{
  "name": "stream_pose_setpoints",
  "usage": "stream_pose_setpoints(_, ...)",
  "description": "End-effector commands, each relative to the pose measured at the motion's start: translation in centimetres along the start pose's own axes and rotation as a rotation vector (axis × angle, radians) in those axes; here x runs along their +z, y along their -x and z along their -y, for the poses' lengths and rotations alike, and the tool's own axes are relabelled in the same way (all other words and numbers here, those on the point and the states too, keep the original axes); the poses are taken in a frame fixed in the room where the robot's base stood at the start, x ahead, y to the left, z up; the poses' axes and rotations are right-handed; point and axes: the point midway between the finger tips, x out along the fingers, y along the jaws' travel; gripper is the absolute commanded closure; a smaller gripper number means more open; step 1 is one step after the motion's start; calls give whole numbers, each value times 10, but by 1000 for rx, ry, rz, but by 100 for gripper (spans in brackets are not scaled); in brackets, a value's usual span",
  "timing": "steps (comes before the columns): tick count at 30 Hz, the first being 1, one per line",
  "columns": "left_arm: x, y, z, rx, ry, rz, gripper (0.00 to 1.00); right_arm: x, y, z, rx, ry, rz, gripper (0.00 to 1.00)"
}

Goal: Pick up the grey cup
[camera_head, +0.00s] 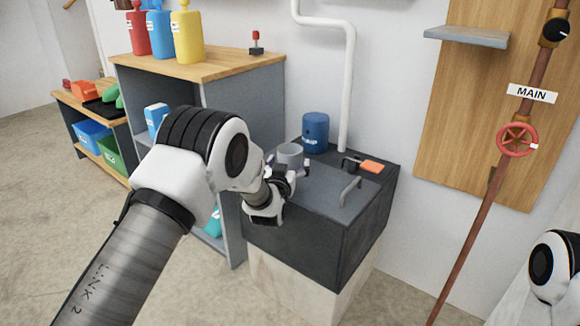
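The grey cup (290,154) stands upright on the dark top of the low cabinet, or just above it; I cannot tell which. My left gripper (289,167) reaches in from the left, with its fingers spread to either side of the cup. The gripper and wrist hide the cup's lower part. I cannot tell whether the fingers press on the cup. My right gripper is out of view; only a part of my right arm shows at the lower right edge.
A blue pump canister (315,132) stands behind the cup. A black item with an orange part (371,166) lies to the right, near a raised handle (350,191) on the cabinet top (325,196). A shelf unit (262,90) with bottles stands at left.

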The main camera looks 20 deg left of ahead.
Motion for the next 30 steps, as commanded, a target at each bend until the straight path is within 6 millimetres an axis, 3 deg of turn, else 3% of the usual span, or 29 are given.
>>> stream_pose_setpoints(1,0,0,0,0,0,0,38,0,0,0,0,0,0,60)
stream_pose_setpoints(3,0,0,0,0,0,0,62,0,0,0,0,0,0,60)
stream_pose_setpoints(16,-4,0,0,0,0,0,62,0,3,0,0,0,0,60)
stream_pose_setpoints(25,-42,0,0,0,0,-1,62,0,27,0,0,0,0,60)
stream_pose_setpoints(30,-42,35,-7,2,-3,5,62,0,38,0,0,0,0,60)
